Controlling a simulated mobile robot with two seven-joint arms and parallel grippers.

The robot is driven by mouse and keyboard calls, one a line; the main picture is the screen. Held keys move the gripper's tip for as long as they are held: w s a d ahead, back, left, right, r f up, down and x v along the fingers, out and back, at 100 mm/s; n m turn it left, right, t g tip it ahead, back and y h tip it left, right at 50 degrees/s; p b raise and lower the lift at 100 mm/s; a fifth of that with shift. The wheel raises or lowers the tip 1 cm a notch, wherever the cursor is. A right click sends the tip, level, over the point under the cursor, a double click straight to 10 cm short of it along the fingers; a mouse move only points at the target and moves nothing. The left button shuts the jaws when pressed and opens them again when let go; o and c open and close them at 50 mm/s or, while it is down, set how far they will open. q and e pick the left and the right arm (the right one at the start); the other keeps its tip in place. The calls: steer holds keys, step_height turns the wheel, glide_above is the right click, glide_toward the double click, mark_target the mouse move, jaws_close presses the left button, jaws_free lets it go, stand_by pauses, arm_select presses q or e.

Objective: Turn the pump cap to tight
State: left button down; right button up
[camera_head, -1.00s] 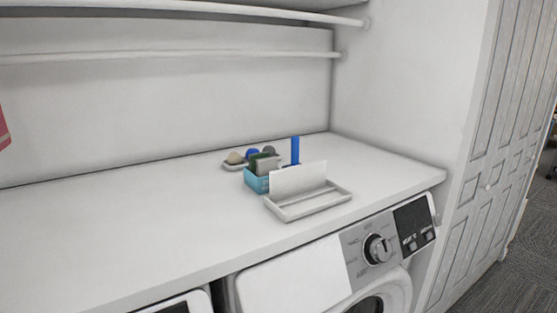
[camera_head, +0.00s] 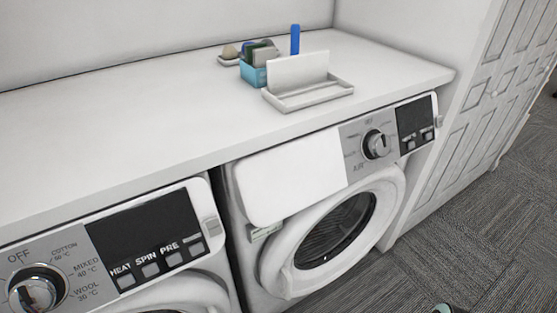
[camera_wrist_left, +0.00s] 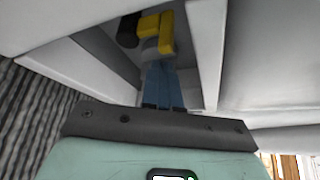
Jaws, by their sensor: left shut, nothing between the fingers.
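In the left wrist view, a yellow part (camera_wrist_left: 165,32), which looks like the pump cap's grip, sits in a dark recess in a white housing. My left gripper (camera_wrist_left: 158,58) is shut with nothing between its fingers. Its blue fingers point into the recess, and their grey tips overlap the yellow part in the picture; I cannot tell whether they touch. The cap's turn marks are not readable. In the head view, the pump cap is not visible. The right-hand washer (camera_head: 290,170) stands under the counter.
A white counter (camera_head: 140,110) runs above two washers; the left one (camera_head: 205,225) is close in front. A white tray (camera_head: 310,95) and a blue box (camera_head: 252,75) stand on the counter. Grey carpet (camera_head: 480,230) is open at the right.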

arm_select(q)
steer(key=shift+w+a, duration=0.4)
steer(key=shift+w, duration=0.25)
arm_select(e)
steer(key=shift+s+f, duration=0.15)
steer(key=shift+s, duration=0.3)
arm_select(q)
steer(key=shift+w+d+f, duration=0.2)
steer(key=shift+w+d, duration=0.1)
steer(key=shift+d, duration=0.25)
stand_by(0.7)
steer(key=shift+a+r, duration=0.1)
stand_by(0.5)
steer(key=shift+s+a+r, duration=0.15)
steer(key=shift+a, duration=0.05)
steer(key=shift+s, duration=0.15)
steer(key=s+d+p, duration=0.1)
steer(key=s+d, duration=0.1)
steer(key=s, duration=0.1)
steer(key=s+d+p, duration=0.1)
steer(key=s, duration=0.1)
steer(key=shift+p, duration=0.35)
arm_select(e)
steer(key=shift+s+r, duration=0.25)
steer(key=shift+r, duration=0.9)
steer(key=shift+w, duration=0.15)
